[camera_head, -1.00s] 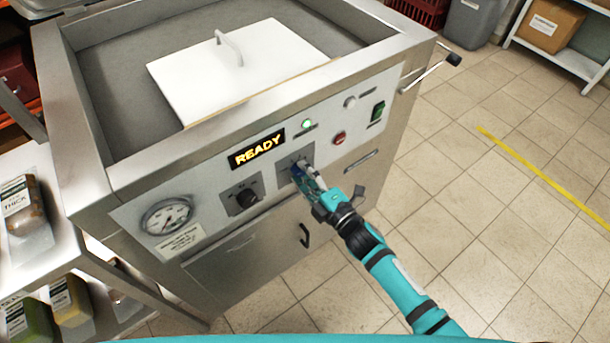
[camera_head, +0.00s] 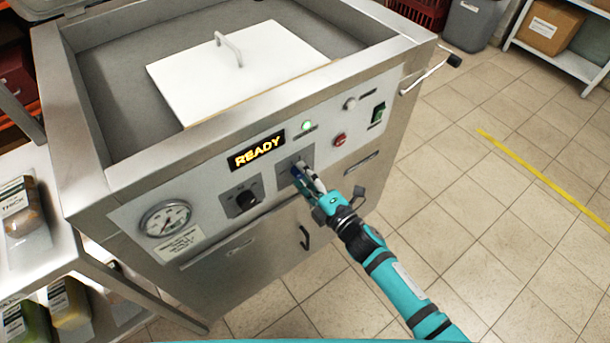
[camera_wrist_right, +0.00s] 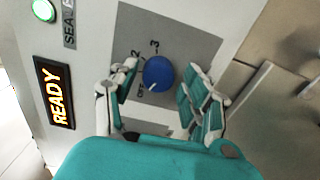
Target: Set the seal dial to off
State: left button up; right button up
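The seal dial is a round blue knob (camera_wrist_right: 158,73) on a grey plate in the right wrist view. Its white pointer mark aims down-left, toward the small "OFF" lettering; "2" and "3" are printed further round. In the head view the dial's grey plate (camera_head: 284,172) shows, with the knob mostly hidden by my right gripper. My right gripper (camera_wrist_right: 160,84) is open, one finger on each side of the knob, with gaps visible between fingers and knob. It also shows at the panel in the head view (camera_head: 308,178). My left gripper is not in view.
A lit "READY" display (camera_head: 257,150), a black dial (camera_head: 244,199), a gauge (camera_head: 166,218), a red button (camera_head: 340,139) and a green switch (camera_head: 377,113) share the panel. A door handle (camera_head: 305,237) is below.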

jog(key=shift+o, duration=0.3)
jog(key=v, duration=1.2)
jog(key=s+d+f+m+g+h, duration=0.2)
jog(key=s+d+f+m+h, duration=0.15)
jog(key=f, duration=0.65)
jog(key=s+d+f+m+g+h, duration=0.15)
jog(key=d+f+m, duration=0.3)
jog(key=f, duration=0.45)
jog(key=s+d+f+m+g+h, duration=0.25)
jog(key=d+f+m, duration=0.2)
jog(key=f, duration=0.55)
jog(key=s+d+f+m+g+h, duration=0.1)
jog(key=s+f+m, duration=0.4)
jog(key=s, duration=0.9)
jog(key=s+d+f+m+g+h, duration=0.2)
jog(key=s+f+m+g, duration=0.3)
jog(key=s+f, duration=0.5)
jog(key=s+g, duration=0.1)
jog(key=s, duration=0.3)
jog(key=shift+d+f+g, duration=0.25)
jog(key=shift+d+g, duration=0.05)
jog(key=shift+d, duration=0.05)
